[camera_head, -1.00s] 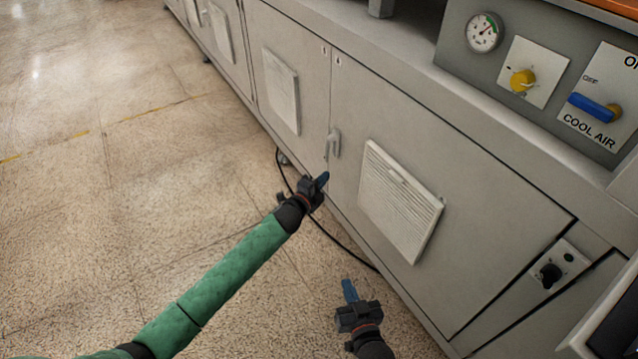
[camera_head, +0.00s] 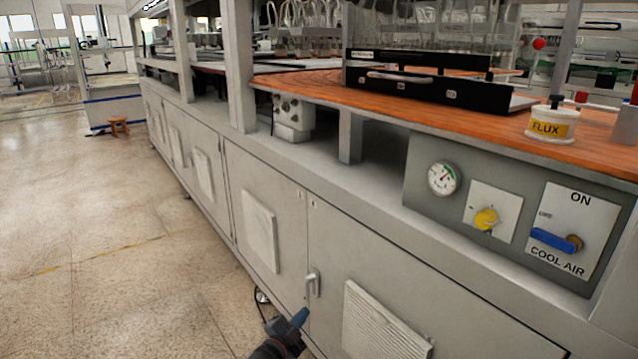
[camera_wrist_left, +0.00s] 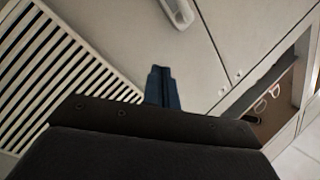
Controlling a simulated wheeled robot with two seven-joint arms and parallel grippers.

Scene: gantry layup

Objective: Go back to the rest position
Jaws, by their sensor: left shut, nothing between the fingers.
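My left gripper (camera_head: 299,318) shows at the bottom of the head view, low in front of the grey cabinet doors and just below a door handle (camera_head: 312,283). Its blue fingers are shut with nothing between them. In the left wrist view the shut fingers (camera_wrist_left: 161,88) point toward the cabinet front, with the handle (camera_wrist_left: 178,12) beyond them. I cannot tell how close the fingertips are to the door. My right gripper is out of the head view.
The long grey cabinet (camera_head: 370,240) runs along the right, with louvred vents and a control panel (camera_head: 500,205). On its wooden top (camera_head: 400,100) stand a black-framed unit and a flux pot (camera_head: 550,122). The speckled floor (camera_head: 110,240) at left is clear.

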